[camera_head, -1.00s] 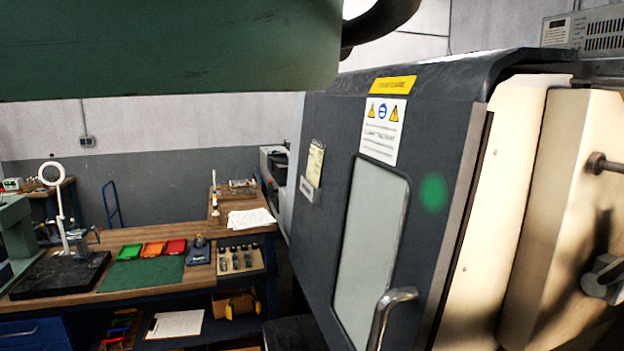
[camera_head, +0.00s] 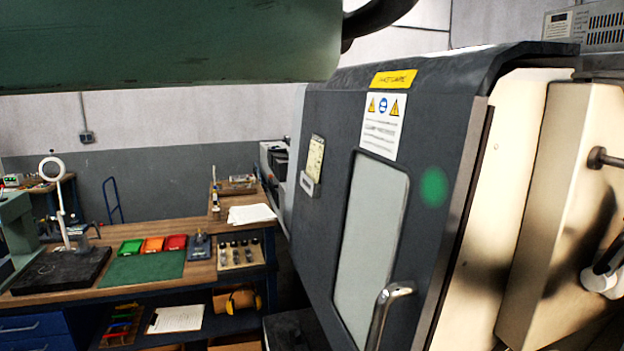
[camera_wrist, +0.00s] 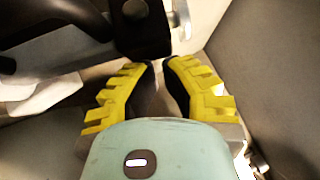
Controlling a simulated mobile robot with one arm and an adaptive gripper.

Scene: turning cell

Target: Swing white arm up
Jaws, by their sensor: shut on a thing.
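My gripper (camera_wrist: 162,65) shows in the wrist view with two yellow ribbed fingers. Their tips are close together, closed on a narrow part that they mostly hide. A pale, narrow piece (camera_wrist: 182,25), likely the white arm, stands just beyond the fingertips. The head view does not show my fingers. A white rounded part with a black bar (camera_head: 600,278) shows at its right edge; I cannot tell whether it is mine.
The dark machine door (camera_head: 335,120) with a window and a bent metal handle (camera_head: 388,305) fills the middle of the head view. Cream panels (camera_head: 565,200) stand to its right. A workbench (camera_head: 200,278) with trays is at left. Pale walls enclose the gripper closely at right.

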